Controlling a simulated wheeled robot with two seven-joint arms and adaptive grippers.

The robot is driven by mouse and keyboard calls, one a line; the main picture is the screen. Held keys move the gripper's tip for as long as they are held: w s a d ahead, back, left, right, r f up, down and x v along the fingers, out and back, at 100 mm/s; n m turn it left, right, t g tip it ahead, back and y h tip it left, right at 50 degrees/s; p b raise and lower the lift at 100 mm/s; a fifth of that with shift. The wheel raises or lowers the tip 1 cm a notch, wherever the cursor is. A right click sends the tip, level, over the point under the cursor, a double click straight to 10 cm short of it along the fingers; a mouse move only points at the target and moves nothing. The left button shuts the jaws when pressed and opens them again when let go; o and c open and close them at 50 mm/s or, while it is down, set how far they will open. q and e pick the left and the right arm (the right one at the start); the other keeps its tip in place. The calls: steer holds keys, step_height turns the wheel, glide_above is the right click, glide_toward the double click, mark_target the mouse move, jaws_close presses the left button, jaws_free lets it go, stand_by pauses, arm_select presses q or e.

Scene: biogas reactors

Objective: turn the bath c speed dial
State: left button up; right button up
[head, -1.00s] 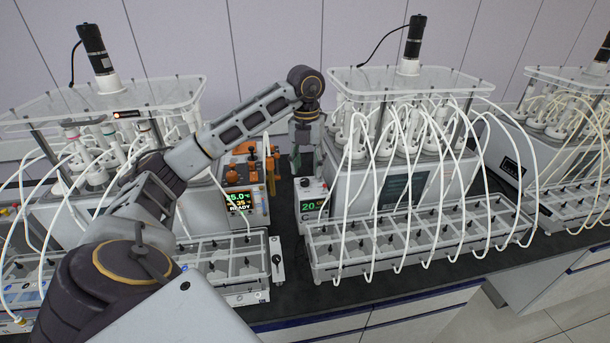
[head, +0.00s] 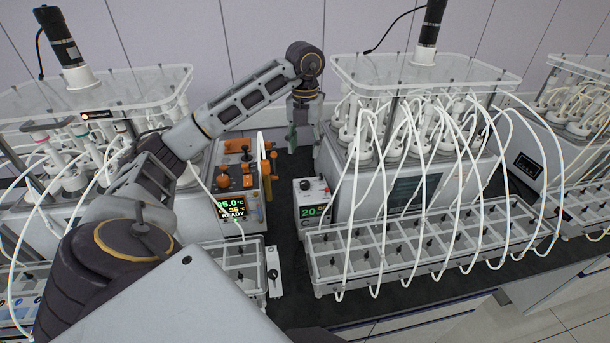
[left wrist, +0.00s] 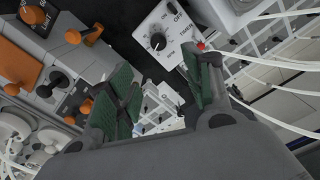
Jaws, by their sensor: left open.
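A small white control box (head: 313,213) with a green display stands between two reactor units in the head view. A black knob (head: 305,185) shows on its top. The left wrist view shows a white panel with a round black dial (left wrist: 157,42), ringed by marks, with an ON/OFF switch and the word TIMER. No "bath c" label is legible, so I cannot tell if this is the named dial. My left gripper (head: 305,147) points down, open and empty, behind and above the box. Its green-padded fingers (left wrist: 158,68) are apart from the dial. My right gripper is out of view.
An orange-and-grey unit (head: 237,182) with levers and a lit display stands left of the box. A compartmented bath (head: 318,280) with several white tubes lies to the right. Tubes hang close by. Dark bench surface (head: 290,165) is clear between the units.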

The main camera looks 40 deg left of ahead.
arm_select(q)
steer(key=shift+w+a, duration=0.2)
steer(key=shift+w, duration=0.1)
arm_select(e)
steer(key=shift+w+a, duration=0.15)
arm_select(q)
steer(key=shift+s, duration=0.1)
glide_above(305, 183)
steer(key=shift+a+f, duration=0.1)
steer(key=shift+f, duration=2.55)
steer(key=shift+f+p, duration=0.95)
steer(key=shift+f, duration=3.35)
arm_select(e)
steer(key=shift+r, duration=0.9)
arm_select(q)
steer(key=shift+c, duration=0.3)
